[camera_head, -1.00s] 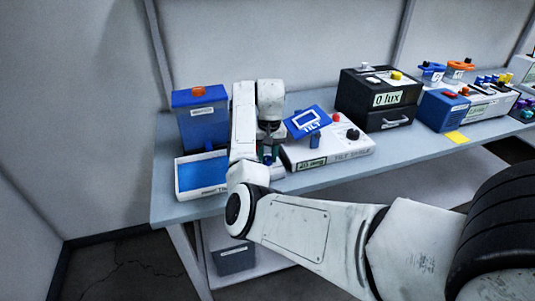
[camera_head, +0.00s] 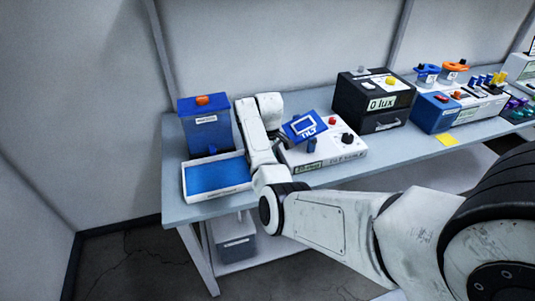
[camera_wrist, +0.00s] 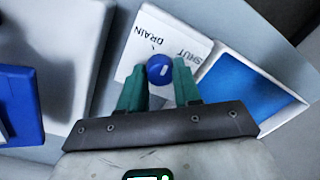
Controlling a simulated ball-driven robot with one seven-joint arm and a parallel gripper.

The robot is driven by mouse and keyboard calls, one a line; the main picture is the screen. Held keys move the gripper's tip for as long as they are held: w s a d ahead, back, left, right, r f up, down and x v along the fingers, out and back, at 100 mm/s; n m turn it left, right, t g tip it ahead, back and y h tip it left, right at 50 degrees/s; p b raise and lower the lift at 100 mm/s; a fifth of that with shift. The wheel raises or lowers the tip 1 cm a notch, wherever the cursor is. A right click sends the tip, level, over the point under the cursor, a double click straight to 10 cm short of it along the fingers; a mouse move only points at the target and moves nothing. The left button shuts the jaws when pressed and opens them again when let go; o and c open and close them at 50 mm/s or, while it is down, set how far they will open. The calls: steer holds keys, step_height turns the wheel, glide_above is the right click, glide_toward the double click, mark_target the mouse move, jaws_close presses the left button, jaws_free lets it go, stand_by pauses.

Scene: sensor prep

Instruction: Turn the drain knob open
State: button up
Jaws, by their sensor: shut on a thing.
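The blue round drain knob (camera_wrist: 160,69) sits on a white panel (camera_wrist: 139,39) lettered DRAIN and SHUT in the wrist view. A short pale mark shows on its face. The green fingers of my gripper (camera_wrist: 160,75) stand on either side of the knob, shut on it. In the head view my arm hides the knob and fingers. A white-rimmed tray (camera_head: 218,191) with a blue surface lies to the left of my arm; its blue part (camera_wrist: 238,90) also shows right of the knob in the wrist view.
A blue tank (camera_head: 208,132) with an orange cap stands behind the tray. The white tilt box (camera_head: 338,151) with its tilted blue plate (camera_head: 303,127) is close right of my arm. A black lux box (camera_head: 372,101) stands farther right.

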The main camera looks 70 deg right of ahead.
steer(key=n+p, duration=0.2)
steer(key=n, duration=0.2)
steer(key=shift+r+n, duration=0.15)
steer(key=shift+n, duration=0.15)
steer(key=shift+w+n+p, duration=0.1)
steer(key=shift+n+p, duration=0.25)
steer(key=shift+n, duration=1.65)
steer(key=o, duration=1.1)
steer(key=shift+c, duration=0.2)
step_height(320, 180, up, 11)
steer(key=b, duration=0.1)
steer(key=shift+d+f, duration=0.15)
steer(key=shift+f, duration=0.05)
steer(key=shift+w, duration=0.1)
